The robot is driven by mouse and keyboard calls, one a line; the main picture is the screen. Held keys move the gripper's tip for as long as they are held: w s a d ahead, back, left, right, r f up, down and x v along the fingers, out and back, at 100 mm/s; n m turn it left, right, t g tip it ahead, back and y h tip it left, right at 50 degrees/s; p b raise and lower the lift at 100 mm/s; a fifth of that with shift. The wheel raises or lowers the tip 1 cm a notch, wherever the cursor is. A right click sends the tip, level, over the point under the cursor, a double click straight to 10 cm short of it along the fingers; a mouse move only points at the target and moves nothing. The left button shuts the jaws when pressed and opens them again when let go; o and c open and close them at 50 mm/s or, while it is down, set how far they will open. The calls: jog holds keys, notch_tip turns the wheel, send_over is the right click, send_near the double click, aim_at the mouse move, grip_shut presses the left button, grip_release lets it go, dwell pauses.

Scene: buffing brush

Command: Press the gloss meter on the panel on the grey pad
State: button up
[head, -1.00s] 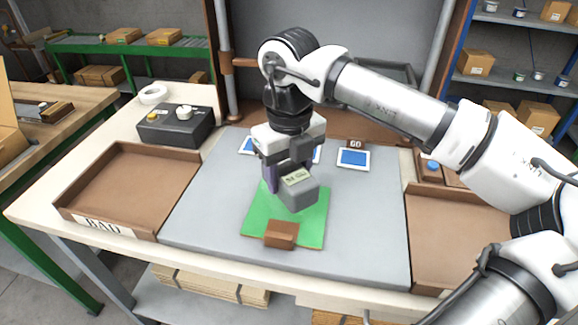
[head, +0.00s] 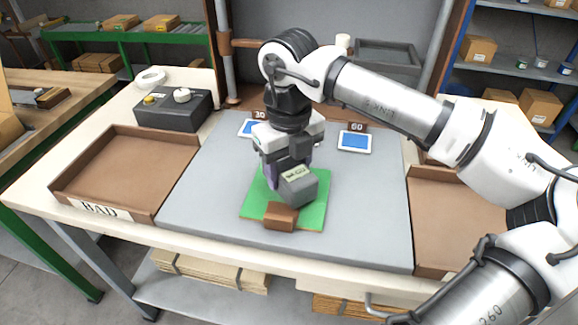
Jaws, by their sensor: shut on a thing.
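The gloss meter (head: 299,188) is a grey block with a small pale display on its top. My gripper (head: 285,175) points down and is shut on it; the fingers are partly hidden behind the meter and the wrist. The meter is over the middle of the green panel (head: 257,205). I cannot tell whether its underside touches the panel. The panel lies on the grey pad (head: 200,215), and a brown block (head: 281,217) sits at its front edge.
A brown tray marked BAD (head: 125,165) stands at the left, another brown tray (head: 440,225) at the right. Blue-and-white cards lie at the pad's back, one (head: 354,141) by a sign reading 60. A dark control box (head: 173,110) stands at the back left.

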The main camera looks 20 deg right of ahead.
jog(key=shift+f+b, duration=0.6)
jog(key=shift+b, duration=0.2)
dwell(1.9)
jog(key=shift+r, duration=0.1)
jog(key=shift+r+p, duration=2)
jog(key=shift+r, duration=1.5)
